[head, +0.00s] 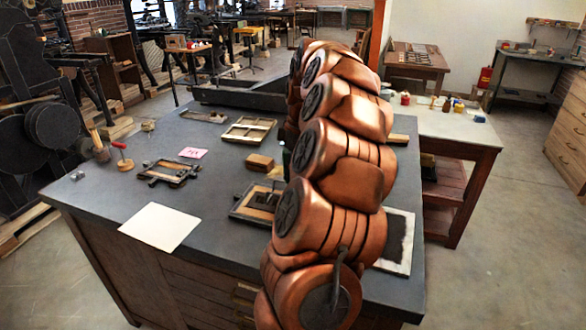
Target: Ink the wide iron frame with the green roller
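A dark iron frame (168,172) lies flat on the left half of the grey bench top. A second dark frame (240,209), with wood and dark blocks inside, lies at the middle, partly hidden by my copper arm. I cannot tell for sure which is the wide one. A narrow dark green thing (286,161) shows at the arm's left edge; I cannot tell whether it is the green roller. A slab with a dark inked patch and pale border (398,240) lies right of the arm. My gripper is hidden behind the arm.
The bench (214,232) also holds a white sheet (160,226), a pink card (193,153), a brown block (260,163), a pale wooden frame (248,130) and a red-handled tool (123,157). A side table (455,128) with small jars stands behind right.

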